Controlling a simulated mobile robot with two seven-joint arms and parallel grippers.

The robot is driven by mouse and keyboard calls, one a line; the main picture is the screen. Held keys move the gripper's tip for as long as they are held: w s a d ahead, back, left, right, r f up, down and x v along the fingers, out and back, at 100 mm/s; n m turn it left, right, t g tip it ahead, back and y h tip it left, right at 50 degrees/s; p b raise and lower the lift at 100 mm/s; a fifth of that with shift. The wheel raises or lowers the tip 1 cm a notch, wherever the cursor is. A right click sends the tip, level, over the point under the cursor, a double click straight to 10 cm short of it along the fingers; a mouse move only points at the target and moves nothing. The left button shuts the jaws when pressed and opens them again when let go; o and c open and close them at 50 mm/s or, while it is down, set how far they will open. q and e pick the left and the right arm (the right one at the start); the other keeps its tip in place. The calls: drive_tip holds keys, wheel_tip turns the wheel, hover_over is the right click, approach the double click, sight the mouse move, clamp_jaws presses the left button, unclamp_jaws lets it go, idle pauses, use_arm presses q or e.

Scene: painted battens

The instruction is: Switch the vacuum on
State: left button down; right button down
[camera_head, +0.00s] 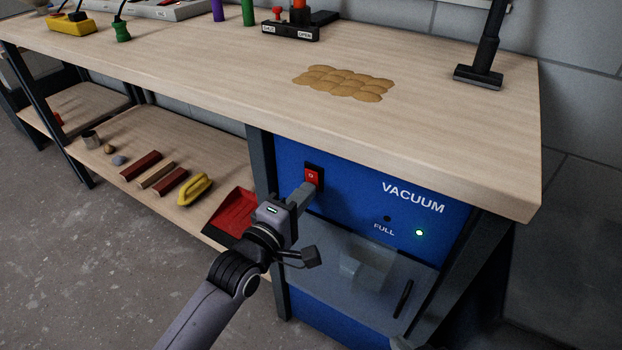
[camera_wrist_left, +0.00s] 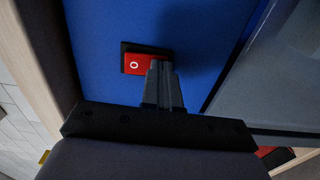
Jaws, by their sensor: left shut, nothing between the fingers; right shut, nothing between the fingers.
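The blue vacuum unit (camera_head: 350,188) stands under the right end of the workbench, labelled VACUUM. Its red rocker switch (camera_head: 311,177) sits in a black frame at the upper left of the panel. The switch also shows in the left wrist view (camera_wrist_left: 138,64), with a white circle on its left half. A green light (camera_head: 419,232) glows on the panel beside a dark FULL lamp (camera_head: 387,218). My left gripper (camera_head: 307,190) is shut and empty, its fingertips (camera_wrist_left: 161,68) at the switch's right end in the wrist view. I cannot tell whether they touch it. My right gripper is not in view.
The wooden bench top (camera_head: 440,135) overhangs the panel. A tan pile (camera_head: 345,83) and a black vacuum nozzle (camera_head: 478,77) are on it. The lower shelf (camera_head: 205,150) holds battens, a yellow-handled tool (camera_head: 195,189) and a red dustpan (camera_head: 233,211). A translucent bin (camera_head: 350,290) sits below the panel.

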use_arm(q)
drive_tip(key=p+v, duration=0.4)
drive_tip(key=v, duration=0.3)
drive_tip(key=shift+p, duration=0.4)
idle(0.4)
drive_tip(key=s+a+f+m+g+y, duration=0.4)
drive_tip(key=s+a+f+m+y, duration=0.4)
drive_tip(key=s+a+f+m, duration=0.65)
drive_tip(key=s+a+r+p, duration=0.1)
drive_tip(key=a+r+p, duration=0.1)
drive_tip(key=r+p, duration=0.3)
drive_tip(key=s+a+r+n+p, duration=0.1)
drive_tip(key=s+a+r+p, duration=0.1)
drive_tip(key=r+p, duration=0.4)
drive_tip(key=shift+a+r+p, duration=0.25)
drive_tip(key=shift+p, duration=0.8)
